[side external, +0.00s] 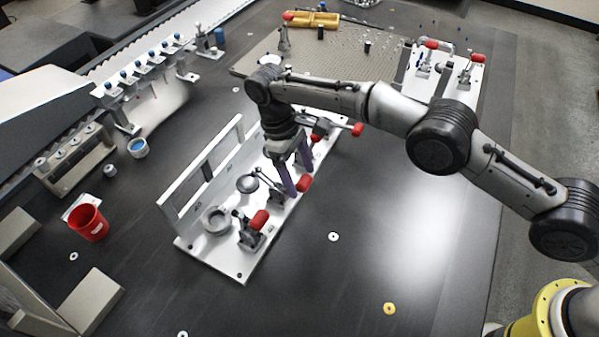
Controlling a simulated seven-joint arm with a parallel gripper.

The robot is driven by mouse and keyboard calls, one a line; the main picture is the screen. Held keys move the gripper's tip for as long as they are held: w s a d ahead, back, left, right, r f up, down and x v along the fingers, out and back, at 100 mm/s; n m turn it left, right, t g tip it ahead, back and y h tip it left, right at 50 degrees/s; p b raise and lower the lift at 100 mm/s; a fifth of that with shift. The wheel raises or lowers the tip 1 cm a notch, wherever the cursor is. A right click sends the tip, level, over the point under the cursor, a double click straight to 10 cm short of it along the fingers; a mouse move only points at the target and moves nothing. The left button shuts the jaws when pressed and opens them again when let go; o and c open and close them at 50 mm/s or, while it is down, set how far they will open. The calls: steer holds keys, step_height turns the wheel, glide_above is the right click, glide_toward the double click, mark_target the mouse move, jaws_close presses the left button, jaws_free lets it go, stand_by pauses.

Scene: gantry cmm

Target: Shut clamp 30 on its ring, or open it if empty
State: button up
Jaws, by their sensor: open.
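A white L-shaped fixture (222,262) carries a row of toggle clamps with red-tipped handles. The near clamp (250,234) stands beside a large metal ring seat (215,220). The number labels are too small to read surely, so I cannot confirm which clamp is 30. My gripper (297,180) points down with its two purple fingers apart, close by the middle clamp's red tip. Whether they touch it is unclear. The gripper partly hides the clamps behind.
Another red-tipped handle (357,130) sticks out right near my wrist. A red cup (87,222) stands left of the fixture. A second white clamp plate (462,88) lies at the back right. The dark table right of the fixture is mostly clear, with a small white washer (333,237).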

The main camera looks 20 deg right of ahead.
step_height(320, 180, up, 4)
steer(key=shift+s+f, duration=0.1)
steer(key=shift+f, duration=0.15)
steer(key=s+d+r, duration=0.8)
steer(key=s+r, duration=0.1)
steer(key=s, duration=0.2)
steer(key=shift+d+r, duration=0.2)
steer(key=shift+d, duration=0.05)
